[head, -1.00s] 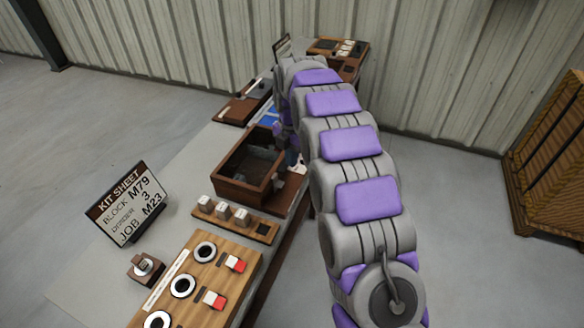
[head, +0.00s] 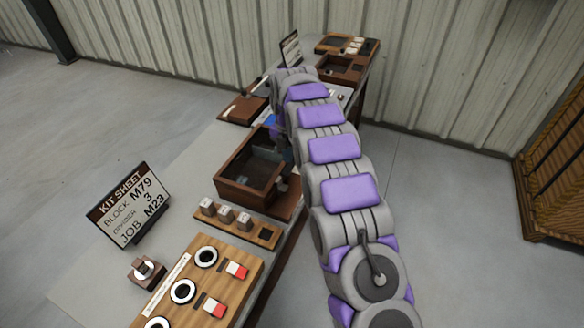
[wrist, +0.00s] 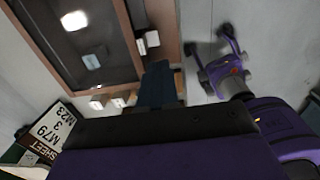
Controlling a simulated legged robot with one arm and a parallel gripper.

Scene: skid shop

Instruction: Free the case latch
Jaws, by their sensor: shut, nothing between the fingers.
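The case (head: 222,186) is a brown wooden box with a dark, glossy top, standing on the grey bench. In the wrist view its wooden frame (wrist: 172,22) and dark pane (wrist: 85,45) fill the upper left. Small pale pieces (wrist: 150,40) show on or by the frame; I cannot tell which, if any, is the latch. My gripper (wrist: 158,82) is shut and empty, its dark blue fingers over the edge of the case in the wrist view. I cannot tell whether they touch it. In the head view my arm hides the fingertips and part of the case's far right side.
A kit sheet sign (head: 133,205) stands left of the case. A strip with several pale blocks (head: 225,214) and a board with rings and red-white pieces (head: 195,285) lie in front. More trays (head: 342,67) are at the far end.

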